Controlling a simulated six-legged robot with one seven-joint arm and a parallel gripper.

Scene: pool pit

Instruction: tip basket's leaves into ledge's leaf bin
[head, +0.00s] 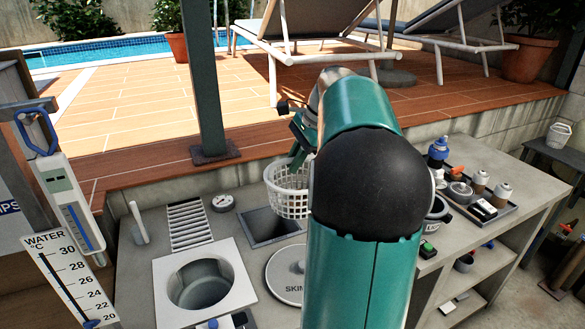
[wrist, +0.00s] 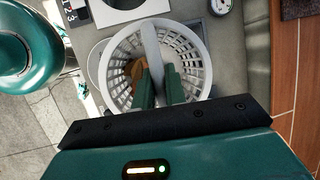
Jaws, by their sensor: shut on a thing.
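The white slatted basket (head: 287,197) hangs upright from my gripper, in the air over the stone ledge. My gripper (wrist: 158,88) is shut on the basket's grey upright handle (wrist: 151,45); in the head view my gripper (head: 298,150) is partly behind my arm. In the wrist view the basket (wrist: 196,72) shows brown-orange leaves (wrist: 136,72) inside, partly hidden by the fingers. A square dark opening in the ledge, seemingly the leaf bin (head: 262,224), lies just below and left of the basket in the head view. Its inside is mostly hidden.
A square white skimmer well (head: 232,287) stands open at front left, with a round lid (head: 283,283) beside it. A slotted grate (head: 188,226), a gauge (head: 222,203) and a white brush-like tool (head: 139,223) lie behind. A tray of bottles (head: 507,211) stands right. A grey post (head: 207,90) rises behind.

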